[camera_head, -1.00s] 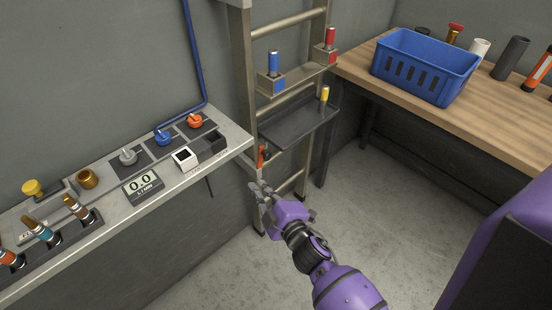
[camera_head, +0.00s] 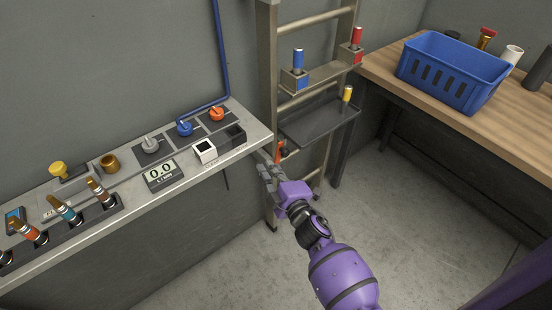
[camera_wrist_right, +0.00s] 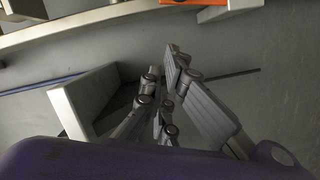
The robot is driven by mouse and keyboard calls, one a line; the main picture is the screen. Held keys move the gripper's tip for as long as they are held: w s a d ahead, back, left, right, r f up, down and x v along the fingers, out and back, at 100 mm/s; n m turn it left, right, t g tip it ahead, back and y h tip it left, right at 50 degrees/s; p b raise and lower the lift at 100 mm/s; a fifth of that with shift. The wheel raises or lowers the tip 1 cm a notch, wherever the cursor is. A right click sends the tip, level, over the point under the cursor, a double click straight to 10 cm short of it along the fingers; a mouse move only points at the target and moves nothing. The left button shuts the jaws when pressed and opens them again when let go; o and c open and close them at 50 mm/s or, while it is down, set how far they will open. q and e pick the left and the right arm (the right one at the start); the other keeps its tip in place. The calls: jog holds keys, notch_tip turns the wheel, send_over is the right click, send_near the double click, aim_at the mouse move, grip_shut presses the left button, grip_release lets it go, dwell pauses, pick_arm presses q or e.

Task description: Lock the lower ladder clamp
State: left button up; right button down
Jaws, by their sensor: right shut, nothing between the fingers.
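The ladder (camera_head: 268,70) stands upright against the wall between the counter and the wooden bench. A small orange-red lever (camera_head: 280,150) sits low on its left rail, below the dark shelf; I take it for the lower clamp. My right gripper (camera_head: 266,171) is shut and empty, just below and left of the lever in the head view. I cannot tell whether it touches the lever or rail. In the right wrist view, an orange part (camera_wrist_right: 195,2) shows at the top edge, apart from the fingers. The clamp's body is too small to read. My left gripper is out of view.
A dark shelf (camera_head: 318,124) juts from the ladder above the lever. The bench with a blue basket (camera_head: 455,75) is at right. The floor is clear.

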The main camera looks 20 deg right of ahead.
jog(key=shift+w+d+f, duration=0.3)
jog(key=shift+w+d, duration=0.2)
jog(key=shift+w, duration=0.3)
jog(key=shift+w+d+f, duration=0.35)
jog(key=shift+w+d, duration=0.15)
jog(key=shift+w, duration=0.3)
jog(key=shift+w+d+f, duration=0.3)
jog(key=shift+w+d, duration=0.2)
jog(key=shift+w, duration=0.3)
